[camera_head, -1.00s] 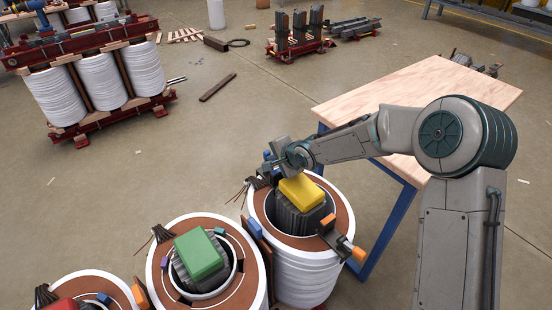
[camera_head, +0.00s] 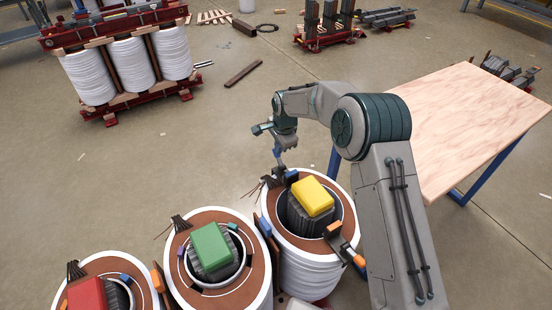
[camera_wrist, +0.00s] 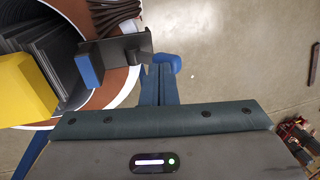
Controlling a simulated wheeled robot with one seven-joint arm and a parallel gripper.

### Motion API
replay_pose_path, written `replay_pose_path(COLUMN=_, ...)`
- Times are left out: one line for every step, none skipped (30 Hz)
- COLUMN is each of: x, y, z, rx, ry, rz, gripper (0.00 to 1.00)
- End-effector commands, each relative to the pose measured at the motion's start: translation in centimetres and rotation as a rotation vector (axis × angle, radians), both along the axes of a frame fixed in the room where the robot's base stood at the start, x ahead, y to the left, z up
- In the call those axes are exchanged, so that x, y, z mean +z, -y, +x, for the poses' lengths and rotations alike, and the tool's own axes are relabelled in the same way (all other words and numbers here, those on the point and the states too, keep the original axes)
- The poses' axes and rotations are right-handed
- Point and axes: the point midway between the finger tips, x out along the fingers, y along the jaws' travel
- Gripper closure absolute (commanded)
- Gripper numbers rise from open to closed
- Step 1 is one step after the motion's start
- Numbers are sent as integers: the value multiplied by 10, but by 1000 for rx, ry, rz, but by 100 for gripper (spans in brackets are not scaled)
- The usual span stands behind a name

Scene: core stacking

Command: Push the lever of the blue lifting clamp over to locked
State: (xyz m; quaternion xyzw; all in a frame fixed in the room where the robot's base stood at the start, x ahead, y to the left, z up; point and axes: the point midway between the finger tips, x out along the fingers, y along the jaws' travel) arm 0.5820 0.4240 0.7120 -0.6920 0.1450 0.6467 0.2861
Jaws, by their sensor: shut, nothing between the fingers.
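The blue lifting clamp (camera_head: 291,176) sits at the back rim of the right-hand coil, which has the yellow block. In the wrist view its dark bracket and blue block (camera_wrist: 88,71) lie to the left of my fingers. A rounded blue end (camera_wrist: 174,63), which looks like the lever's, shows right at my fingertips; the rest of the lever is hidden behind the fingers. My gripper (camera_head: 281,161) is shut and empty, pointing down just above and behind the clamp. It also shows in the wrist view (camera_wrist: 158,72). I cannot tell whether the fingers touch the lever.
A yellow block (camera_head: 312,195) tops the core inside this coil. An orange-ended clamp (camera_head: 344,243) sits on its front right rim. A coil with a green block (camera_head: 211,244) stands to the left. A wooden-topped table (camera_head: 475,120) is on the right. Floor behind the coil is clear.

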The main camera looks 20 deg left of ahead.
Motion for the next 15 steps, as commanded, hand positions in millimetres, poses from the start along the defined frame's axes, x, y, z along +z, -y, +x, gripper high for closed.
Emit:
replay_pose_path(x=-1, y=0, z=5, rx=-6, ry=2, rz=0, gripper=100)
replay_pose_path(x=-3, y=0, z=6, rx=-9, ry=1, rz=0, gripper=100)
replay_pose_path(x=-4, y=-1, z=9, rx=-13, ry=2, rz=1, gripper=100)
replay_pose_path(x=-6, y=-3, z=10, rx=-14, ry=2, rz=1, gripper=100)
replay_pose_path(x=-7, y=-4, z=11, rx=-13, ry=2, rz=1, gripper=100)
replay_pose_path(x=-8, y=-6, z=12, rx=-14, ry=2, rz=1, gripper=100)
replay_pose_path(x=-9, y=-8, z=13, rx=-14, ry=2, rz=1, gripper=100)
replay_pose_path(x=-10, y=-9, z=14, rx=-14, ry=2, rz=1, gripper=100)
replay_pose_path(x=-12, y=-11, z=14, rx=-14, ry=2, rz=1, gripper=100)
replay_pose_path(x=-13, y=-13, z=15, rx=-13, ry=2, rz=1, gripper=100)
replay_pose_path(x=-14, y=-15, z=15, rx=-13, ry=1, rz=1, gripper=100)
replay_pose_path(x=-16, y=-17, z=16, rx=-14, ry=2, rz=1, gripper=100)
replay_pose_path(x=-17, y=-18, z=16, rx=-13, ry=2, rz=1, gripper=100)
replay_pose_path(x=-17, y=-19, z=17, rx=-13, ry=3, rz=2, gripper=100)
replay_pose_path(x=-19, y=-21, z=18, rx=-13, ry=3, rz=2, gripper=100)
